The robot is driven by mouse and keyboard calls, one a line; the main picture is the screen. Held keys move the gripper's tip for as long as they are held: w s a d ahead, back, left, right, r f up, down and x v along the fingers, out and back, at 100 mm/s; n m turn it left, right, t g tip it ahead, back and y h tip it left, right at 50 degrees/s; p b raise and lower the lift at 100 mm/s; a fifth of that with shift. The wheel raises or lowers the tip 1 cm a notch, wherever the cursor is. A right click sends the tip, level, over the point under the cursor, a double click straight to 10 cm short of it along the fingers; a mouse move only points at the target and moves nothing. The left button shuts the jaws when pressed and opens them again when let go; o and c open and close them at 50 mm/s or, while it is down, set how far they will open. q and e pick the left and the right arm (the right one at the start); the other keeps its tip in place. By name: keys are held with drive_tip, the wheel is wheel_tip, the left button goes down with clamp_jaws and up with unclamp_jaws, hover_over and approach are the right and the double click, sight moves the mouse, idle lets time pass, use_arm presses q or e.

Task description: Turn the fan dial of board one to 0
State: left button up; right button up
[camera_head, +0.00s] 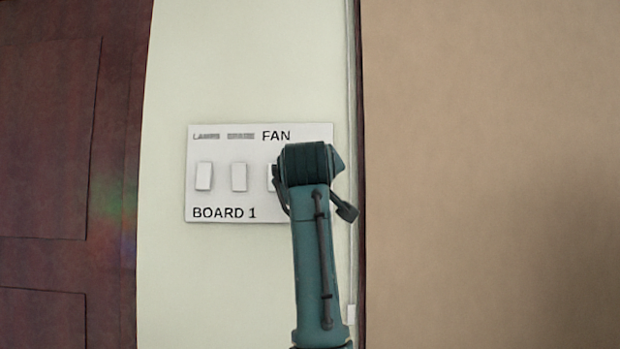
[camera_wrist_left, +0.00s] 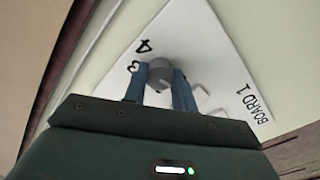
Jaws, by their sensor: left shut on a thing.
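The white board one (camera_head: 222,204) is on the wall, labelled BOARD 1, with the word FAN at its top right. In the head view my left arm covers the board's right part and hides the dial. In the left wrist view, the fan dial (camera_wrist_left: 160,69) is a round grey knob on the board (camera_wrist_left: 200,45). My left gripper (camera_wrist_left: 159,80) has its blue fingers on either side of the dial and is shut on it. The digits 3 and 4 show beside the dial. The 0 and the dial's pointer cannot be made out. My right gripper is in neither view.
White rocker switches (camera_head: 204,176) (camera_head: 238,177) sit on the board left of the dial area, and a third is partly covered by my arm. A dark wooden door (camera_head: 55,140) stands at the left. A brown panel (camera_head: 490,170) fills the right. The pale wall above the board is clear.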

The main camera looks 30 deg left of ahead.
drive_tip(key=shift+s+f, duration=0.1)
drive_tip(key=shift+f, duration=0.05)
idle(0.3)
use_arm(q)
drive_tip(key=o, duration=1)
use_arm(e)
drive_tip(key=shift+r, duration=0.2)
use_arm(q)
drive_tip(key=shift+s, duration=0.1)
drive_tip(key=b+v, duration=0.4)
drive_tip(key=v, duration=0.9)
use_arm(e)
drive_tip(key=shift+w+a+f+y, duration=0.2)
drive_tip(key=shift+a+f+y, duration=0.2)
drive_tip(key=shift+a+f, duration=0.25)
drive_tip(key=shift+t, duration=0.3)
